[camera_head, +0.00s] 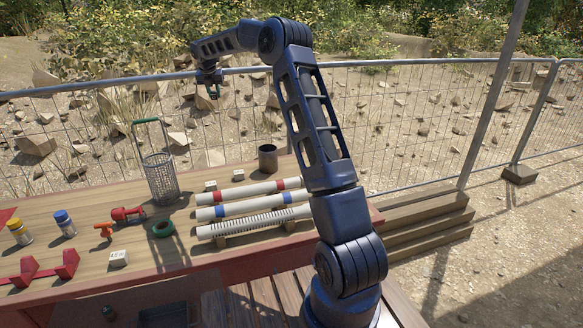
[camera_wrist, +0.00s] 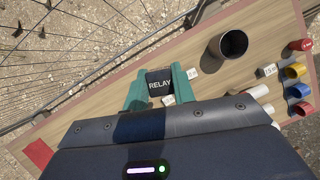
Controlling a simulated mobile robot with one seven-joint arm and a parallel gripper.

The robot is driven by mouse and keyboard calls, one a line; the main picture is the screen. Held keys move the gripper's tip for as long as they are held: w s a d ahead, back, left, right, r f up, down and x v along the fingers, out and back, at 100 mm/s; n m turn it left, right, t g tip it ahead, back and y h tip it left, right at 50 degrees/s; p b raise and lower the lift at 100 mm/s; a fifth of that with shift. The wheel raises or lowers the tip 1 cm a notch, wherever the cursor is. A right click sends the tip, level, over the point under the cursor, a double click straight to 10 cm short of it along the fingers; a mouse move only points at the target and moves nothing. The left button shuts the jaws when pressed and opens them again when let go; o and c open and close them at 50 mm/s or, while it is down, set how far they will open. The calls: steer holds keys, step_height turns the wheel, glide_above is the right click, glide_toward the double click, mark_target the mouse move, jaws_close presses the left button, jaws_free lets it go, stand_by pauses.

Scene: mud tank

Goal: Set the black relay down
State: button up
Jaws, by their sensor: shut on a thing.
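The black relay (camera_wrist: 160,82) is a small dark block with RELAY in white letters on its face. My gripper (camera_wrist: 161,90) is shut on it, one teal finger on each side, in the wrist view. In the head view my gripper (camera_head: 209,84) hangs from the arm high over the back of the wooden table (camera_head: 100,205); the relay is too small and dark to make out there. In the wrist view the table (camera_wrist: 115,110) lies below the relay.
A dark cup (camera_head: 267,158) stands near the table's back edge, behind white pipes (camera_head: 250,191) on supports. A wire basket (camera_head: 160,178) stands to their left. Small white labelled blocks (camera_head: 210,186) lie near the pipes. A mesh fence (camera_head: 420,130) runs behind the table.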

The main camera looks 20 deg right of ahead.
steer(key=d, duration=1.9)
steer(key=m, duration=0.1)
glide_above(292, 164)
steer(key=s, duration=0.1)
steer(key=f, duration=3.8)
steer(key=shift+s+a+f, duration=0.1)
steer(key=shift+s+a, duration=0.05)
steer(key=shift+a, duration=0.2)
steer(key=shift+f, duration=0.15)
steer(key=o, duration=1)
steer(key=shift+c, duration=0.2)
